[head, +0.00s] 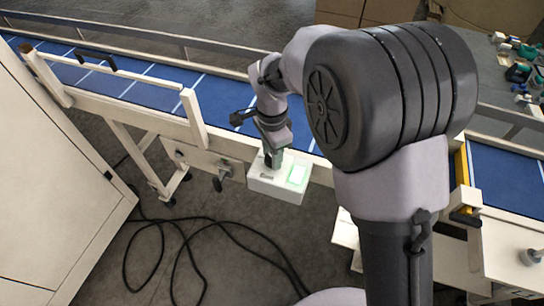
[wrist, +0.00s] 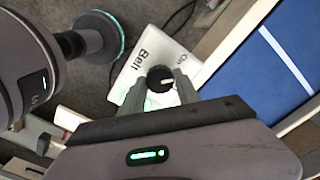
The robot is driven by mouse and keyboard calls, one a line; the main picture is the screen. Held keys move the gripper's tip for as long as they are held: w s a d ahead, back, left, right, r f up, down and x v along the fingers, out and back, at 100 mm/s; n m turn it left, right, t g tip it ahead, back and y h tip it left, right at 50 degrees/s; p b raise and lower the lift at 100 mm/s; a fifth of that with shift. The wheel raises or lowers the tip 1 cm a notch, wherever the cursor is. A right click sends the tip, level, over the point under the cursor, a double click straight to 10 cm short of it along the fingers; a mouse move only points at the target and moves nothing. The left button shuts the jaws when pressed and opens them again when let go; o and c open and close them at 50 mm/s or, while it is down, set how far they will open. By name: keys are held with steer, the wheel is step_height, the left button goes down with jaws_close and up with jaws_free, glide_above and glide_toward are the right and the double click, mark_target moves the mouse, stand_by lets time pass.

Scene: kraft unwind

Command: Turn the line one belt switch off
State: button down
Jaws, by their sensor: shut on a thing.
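In the wrist view the box (wrist: 140,62) carries the printed words "Belt" and "On". Its round black knob (wrist: 159,74) has a pale pointer mark; its exact setting is hard to read. My gripper (head: 273,160) reaches down onto the box from above. In the wrist view my gripper's fingers (wrist: 163,86) are shut on the knob, one on each side. They hide part of the knob and of the box face.
The blue conveyor belt (head: 230,103) runs behind the box, with pale rails (head: 125,108). A pale cabinet (head: 50,170) stands at left. Black cables (head: 215,222) lie on the floor below. Cardboard boxes (head: 340,12) and small tools (head: 520,70) are at the back.

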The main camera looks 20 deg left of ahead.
steer(key=m+b, duration=0.3)
steer(key=m, duration=0.2)
steer(key=shift+m+b, duration=0.85)
steer(key=shift+m, duration=1.25)
steer(key=c, duration=0.9)
jaws_free()
step_height(320, 180, up, 18)
steer(key=p, duration=0.5)
steer(key=shift+f, duration=0.25)
steer(key=shift+d, duration=0.1)
